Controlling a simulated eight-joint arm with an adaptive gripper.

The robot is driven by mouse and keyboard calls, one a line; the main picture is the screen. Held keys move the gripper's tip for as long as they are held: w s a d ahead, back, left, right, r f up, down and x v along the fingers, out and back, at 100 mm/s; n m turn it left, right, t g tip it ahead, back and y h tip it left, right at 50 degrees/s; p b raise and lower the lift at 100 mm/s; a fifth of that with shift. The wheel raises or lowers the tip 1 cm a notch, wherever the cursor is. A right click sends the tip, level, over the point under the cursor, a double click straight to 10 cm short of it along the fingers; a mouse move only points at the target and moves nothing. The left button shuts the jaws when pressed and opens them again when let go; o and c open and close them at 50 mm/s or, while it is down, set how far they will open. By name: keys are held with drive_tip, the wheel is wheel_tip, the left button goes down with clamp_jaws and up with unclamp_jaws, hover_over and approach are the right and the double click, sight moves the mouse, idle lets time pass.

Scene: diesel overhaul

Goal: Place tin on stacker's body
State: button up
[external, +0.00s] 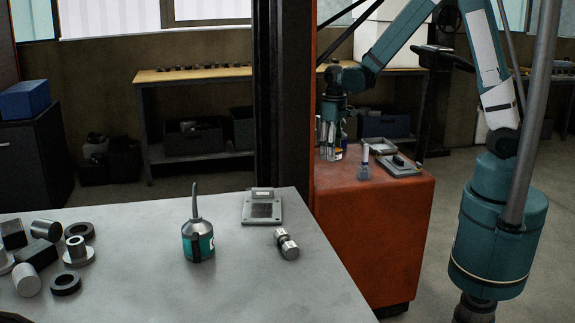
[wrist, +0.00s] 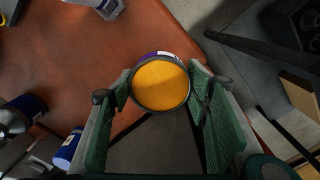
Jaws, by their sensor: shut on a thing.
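The tin shows in the wrist view as a round can with an orange-yellow top (wrist: 160,83), a dark rim and a bit of purple and white label. My gripper (wrist: 160,92) is shut on it, one green-padded finger at each side. The stacker's body is the orange-red block (external: 375,245) right of the dark mast; its flat top also shows in the wrist view (wrist: 90,65). In the external view my gripper (external: 331,150) points down at the top's far left part, and the tin is mostly hidden by the fingers. I cannot tell whether the tin touches the top.
Blue containers (wrist: 68,150) show at the wrist view's lower left. The mast (external: 285,110) rises close by. A grey table (external: 150,285) with an oil can (external: 198,243) is in front.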

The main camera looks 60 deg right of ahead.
hover_over(331, 182)
drive_tip(key=shift+d+f+b, duration=0.1)
drive_tip(key=shift+f+b, duration=0.35)
drive_tip(key=shift+f, duration=2.6)
drive_tip(key=shift+f+b, duration=0.35)
drive_tip(key=shift+f, duration=1.5)
drive_tip(key=shift+f, duration=0.2)
drive_tip(key=o, duration=1.1)
drive_tip(key=shift+r, duration=0.3)
drive_tip(key=shift+r+p, duration=0.9)
drive_tip(key=shift+r, duration=5)
